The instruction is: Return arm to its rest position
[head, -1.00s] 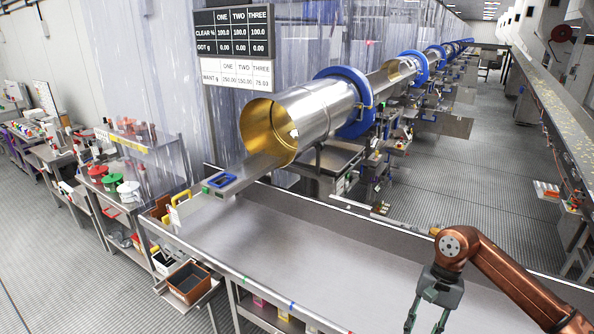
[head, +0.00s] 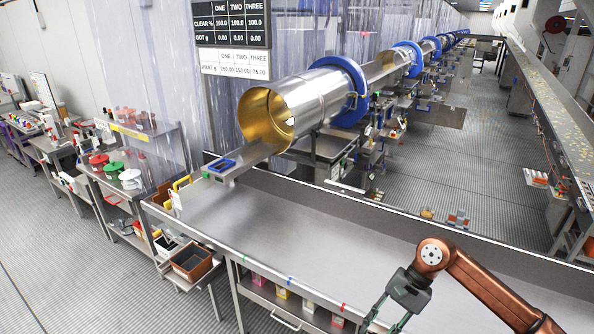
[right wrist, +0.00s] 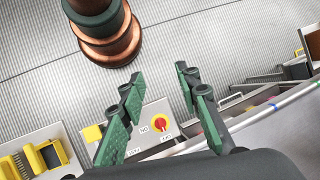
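My right gripper (head: 384,322) hangs from the copper-coloured right arm at the bottom right of the head view, over the near side of the steel table (head: 300,222). Its fingertips are partly cut off by the bottom edge there. In the right wrist view the green fingers of the right gripper (right wrist: 158,82) stand well apart with nothing held between them. The grey floor and a pale panel with a red knob (right wrist: 160,124) show beyond them. My left gripper is in neither view.
A steel drum with a gold inside (head: 266,118) and a blue ring (head: 351,92) lies behind the table, its chute reaching the table's far left. Racks with red, green and white lidded tubs (head: 131,179) stand at left. The tabletop's middle is clear.

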